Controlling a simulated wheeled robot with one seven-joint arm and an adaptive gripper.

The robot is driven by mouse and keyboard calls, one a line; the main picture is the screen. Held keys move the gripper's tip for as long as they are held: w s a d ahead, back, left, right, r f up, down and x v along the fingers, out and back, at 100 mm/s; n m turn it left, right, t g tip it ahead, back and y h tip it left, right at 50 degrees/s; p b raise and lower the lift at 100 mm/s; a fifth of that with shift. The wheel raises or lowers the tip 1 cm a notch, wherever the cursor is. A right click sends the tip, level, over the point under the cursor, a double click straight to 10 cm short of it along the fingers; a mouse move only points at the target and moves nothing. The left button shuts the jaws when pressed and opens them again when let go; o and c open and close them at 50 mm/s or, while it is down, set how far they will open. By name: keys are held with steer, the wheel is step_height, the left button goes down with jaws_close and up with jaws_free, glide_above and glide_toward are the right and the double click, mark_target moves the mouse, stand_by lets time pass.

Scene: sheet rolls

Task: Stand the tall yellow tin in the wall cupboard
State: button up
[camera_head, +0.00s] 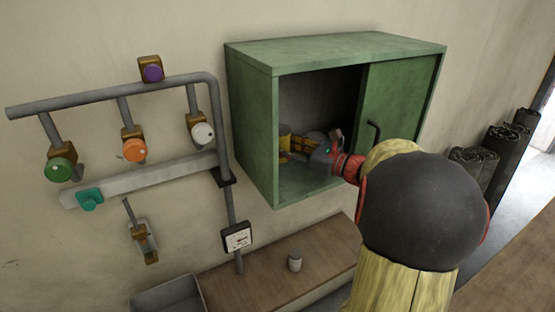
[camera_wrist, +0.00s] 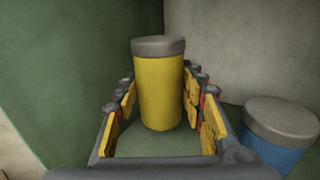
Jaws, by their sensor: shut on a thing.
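The tall yellow tin (camera_wrist: 160,92) with a grey lid is upright between the fingers of my gripper (camera_wrist: 163,105) in the wrist view. My gripper is shut on it. In the head view, my gripper (camera_head: 300,147) reaches into the open left part of the green wall cupboard (camera_head: 252,125), and part of the yellow tin (camera_head: 285,138) shows at its left side. The tin is inside the cupboard, at or just above the green floor; I cannot tell whether its base touches.
A blue tin (camera_wrist: 278,145) with a grey lid stands to the right in the wrist view. The cupboard's green door (camera_head: 400,100) with a dark handle covers the right part. Pipes with coloured valves (camera_head: 134,150) are left. A small tin (camera_head: 294,261) stands on the bench (camera_head: 265,285) below.

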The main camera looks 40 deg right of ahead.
mark_target(280, 160)
steer(key=shift+s+a+f, duration=0.1)
steer(key=shift+a+f, duration=0.15)
steer(key=shift+f, duration=0.75)
step_height(280, 160, down, 3)
steer(key=shift+d+r+p, duration=0.1)
steer(key=shift+d+p, duration=0.05)
steer(key=shift+p, duration=0.25)
steer(key=shift+f, duration=0.2)
steer(key=o, duration=1.4)
steer(key=shift+o, duration=0.2)
